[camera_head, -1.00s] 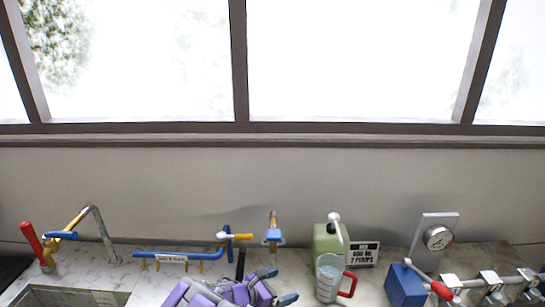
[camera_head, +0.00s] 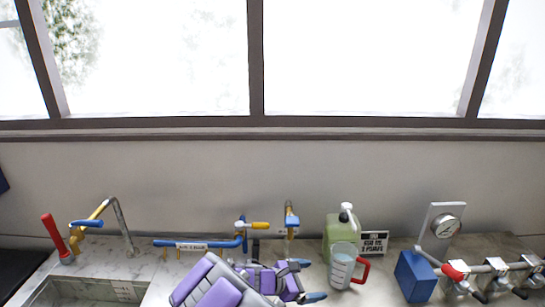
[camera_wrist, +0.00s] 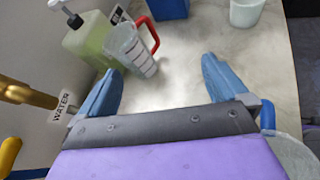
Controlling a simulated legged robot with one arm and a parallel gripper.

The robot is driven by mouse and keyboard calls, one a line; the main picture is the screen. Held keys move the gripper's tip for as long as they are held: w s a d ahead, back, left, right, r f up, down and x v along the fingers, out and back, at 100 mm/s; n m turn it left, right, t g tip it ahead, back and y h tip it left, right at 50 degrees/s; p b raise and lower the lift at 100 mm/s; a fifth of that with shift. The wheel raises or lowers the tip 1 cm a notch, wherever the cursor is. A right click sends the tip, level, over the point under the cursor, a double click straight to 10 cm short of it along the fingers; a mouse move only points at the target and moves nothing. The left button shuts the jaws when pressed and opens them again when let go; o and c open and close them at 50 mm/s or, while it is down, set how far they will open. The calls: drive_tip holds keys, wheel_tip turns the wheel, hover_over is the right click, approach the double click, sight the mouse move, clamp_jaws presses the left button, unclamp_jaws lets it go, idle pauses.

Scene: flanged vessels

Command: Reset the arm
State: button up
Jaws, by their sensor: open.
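My gripper (camera_wrist: 160,88) is open and empty, its two blue fingers spread wide above the marble counter in the wrist view. In the head view, my gripper (camera_head: 308,281) and purple arm show at the bottom middle. A clear measuring jug (camera_wrist: 132,52) with a red handle stands ahead of the fingers, nearer the left one. It also shows in the head view (camera_head: 342,268), just right of my gripper and apart from it.
A green pump bottle (camera_head: 338,232) stands behind the jug beside a small sign (camera_head: 374,243). A blue box (camera_head: 415,277) and a gauge (camera_head: 446,227) are at right. A sink (camera_head: 90,291) with a tap (camera_head: 122,228) is at left. A white cup (camera_wrist: 246,12) stands beyond the fingers.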

drive_tip(key=s+d+r+m+g+y+b, duration=0.25)
drive_tip(key=s+d+m, duration=0.4)
drive_tip(key=s, duration=0.35)
drive_tip(key=s+d+r+m+g+y+b, duration=0.2)
drive_tip(key=s+d+r+m+g, duration=0.15)
drive_tip(key=s+d+m, duration=0.55)
drive_tip(key=s+a+f+m+y+b, duration=0.2)
drive_tip(key=s+a, duration=0.4)
drive_tip(key=s, duration=0.3)
drive_tip(key=s+a+f+m+y+b, duration=0.1)
drive_tip(key=s+a+y, duration=0.4)
drive_tip(key=s, duration=0.5)
drive_tip(key=shift+s+a+f+m+g+b, duration=0.2)
drive_tip(key=shift+a+f+m+g+b, duration=0.3)
drive_tip(key=shift+a+m, duration=0.45)
drive_tip(key=shift+d+r+y, duration=0.1)
drive_tip(key=shift+y, duration=0.15)
drive_tip(key=shift+d, duration=0.3)
drive_tip(key=shift+a, duration=0.25)
